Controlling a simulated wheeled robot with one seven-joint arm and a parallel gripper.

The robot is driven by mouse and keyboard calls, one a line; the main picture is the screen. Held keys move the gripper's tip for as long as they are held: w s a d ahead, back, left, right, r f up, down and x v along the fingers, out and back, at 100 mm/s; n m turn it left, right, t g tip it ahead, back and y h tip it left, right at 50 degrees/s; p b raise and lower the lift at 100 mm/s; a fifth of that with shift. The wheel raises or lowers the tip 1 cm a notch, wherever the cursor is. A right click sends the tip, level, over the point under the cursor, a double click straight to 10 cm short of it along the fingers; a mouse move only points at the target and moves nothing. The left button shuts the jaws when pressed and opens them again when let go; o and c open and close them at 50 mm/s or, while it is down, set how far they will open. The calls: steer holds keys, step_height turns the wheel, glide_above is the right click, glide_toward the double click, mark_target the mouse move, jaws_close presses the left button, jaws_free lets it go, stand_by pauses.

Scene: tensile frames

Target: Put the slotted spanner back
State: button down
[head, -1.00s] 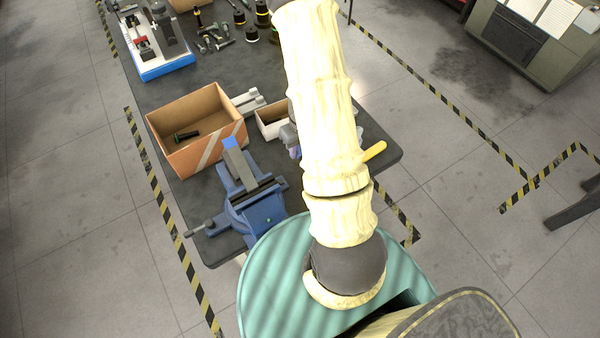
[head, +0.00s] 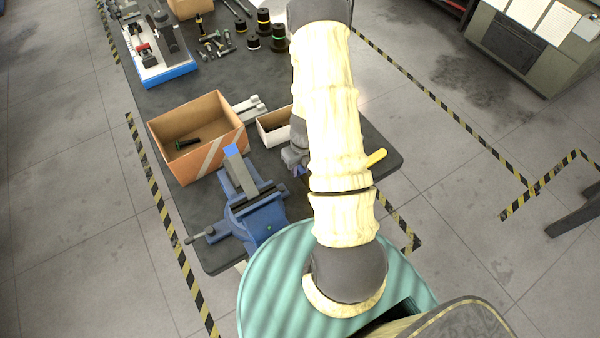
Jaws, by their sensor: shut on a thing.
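My arm rises over the bench and covers the middle of the picture. A grey part of my gripper (head: 295,158) shows at the left edge of the arm, over the near part of the bench, right of the blue vise. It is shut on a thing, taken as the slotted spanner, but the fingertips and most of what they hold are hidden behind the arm. I cannot make out the spanner's shape. A yellow handle (head: 376,158) sticks out on the right of the arm, near the bench's right edge; its other end is hidden.
A blue vise (head: 255,215) stands at the bench's near edge. An orange-sided cardboard box (head: 205,160) holds a dark bolt-like piece. A small white box (head: 273,128) stands partly behind my arm. A blue-based fixture (head: 165,72) and several dark fittings (head: 263,35) are farther back.

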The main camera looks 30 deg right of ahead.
mark_target(299, 172)
steer(key=shift+f+p, duration=0.3)
steer(key=shift+f, duration=1.6)
steer(key=shift+f, duration=0.1)
steer(key=c, duration=1.1)
jaws_free()
steer(key=shift+w, duration=0.1)
steer(key=shift+r, duration=0.25)
steer(key=r, duration=0.7)
steer(key=d+r+b, duration=0.1)
steer(key=r, duration=0.3)
steer(key=shift+r, duration=0.35)
steer(key=shift+a, duration=0.1)
